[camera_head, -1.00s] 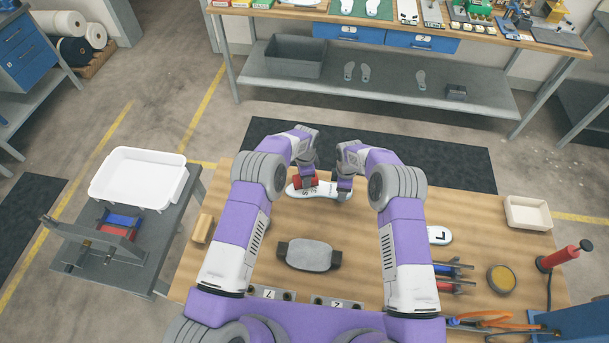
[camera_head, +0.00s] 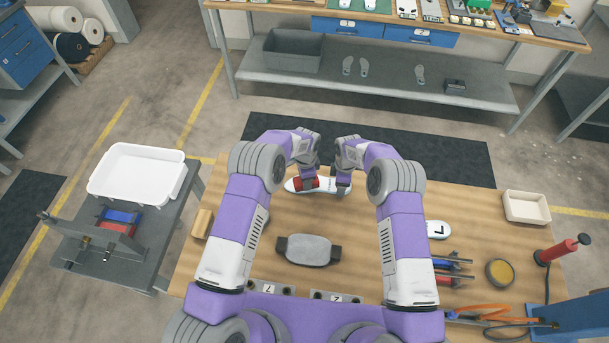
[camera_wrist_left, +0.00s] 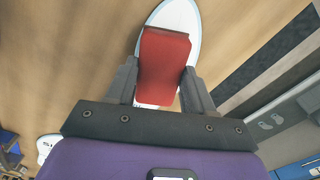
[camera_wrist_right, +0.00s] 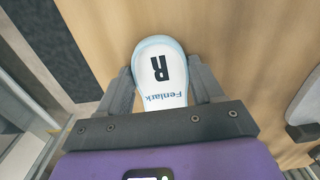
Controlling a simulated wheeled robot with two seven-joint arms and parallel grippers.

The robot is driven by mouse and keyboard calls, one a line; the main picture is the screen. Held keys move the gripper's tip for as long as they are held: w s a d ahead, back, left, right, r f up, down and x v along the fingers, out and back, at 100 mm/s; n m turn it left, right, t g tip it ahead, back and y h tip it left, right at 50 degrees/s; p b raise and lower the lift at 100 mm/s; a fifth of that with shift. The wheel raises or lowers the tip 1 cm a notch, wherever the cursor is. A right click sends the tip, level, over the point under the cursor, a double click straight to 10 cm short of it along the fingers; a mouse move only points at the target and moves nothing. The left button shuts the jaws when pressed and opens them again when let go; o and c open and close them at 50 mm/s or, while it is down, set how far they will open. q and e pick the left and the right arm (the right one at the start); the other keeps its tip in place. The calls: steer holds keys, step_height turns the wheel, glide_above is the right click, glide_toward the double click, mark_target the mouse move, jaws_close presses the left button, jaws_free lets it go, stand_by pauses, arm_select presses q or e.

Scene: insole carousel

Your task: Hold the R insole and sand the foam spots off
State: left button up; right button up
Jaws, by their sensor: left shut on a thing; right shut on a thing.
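The R insole (camera_head: 327,186) lies near the table's far edge, white with a pale blue rim. My right gripper (camera_head: 343,186) is shut on it; in the right wrist view the fingers sit on both sides of the insole's heel (camera_wrist_right: 163,75), with the R and lettering facing up. My left gripper (camera_head: 306,182) is shut on a red block (camera_wrist_left: 165,62), which rests on or just above the other part of the insole (camera_wrist_left: 178,14). Whether the block touches the insole cannot be told. Foam spots are not visible; the block may cover some.
An insole marked L (camera_head: 438,230) lies at the right. A grey pad (camera_head: 309,252) sits mid-table, a tan block (camera_head: 202,223) at the left edge.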

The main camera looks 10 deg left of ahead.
arm_select(q)
steer(key=shift+s+d+f, duration=0.1)
steer(key=shift+s+d, duration=0.15)
steer(key=shift+s, duration=0.5)
steer(key=shift+w+a+r, duration=0.1)
steer(key=shift+w+a, duration=0.15)
steer(key=shift+w, duration=0.4)
steer(key=shift+w+a+r, duration=0.1)
steer(key=shift+w+a, duration=0.15)
steer(key=shift+w, duration=0.45)
steer(key=shift+w+a, duration=0.25)
steer(key=shift+w, duration=0.4)
steer(key=shift+s+d, duration=0.35)
steer(key=shift+s, duration=0.55)
steer(key=shift+s+d+f, duration=0.2)
steer(key=shift+s, duration=0.4)
steer(key=shift+s+d+f, duration=0.15)
steer(key=shift+s+d, duration=0.05)
steer(key=shift+s, duration=0.4)
steer(key=shift+w+r, duration=0.15)
steer(key=shift+r, duration=3.5)
arm_select(e)
steer(key=o, duration=1.1)
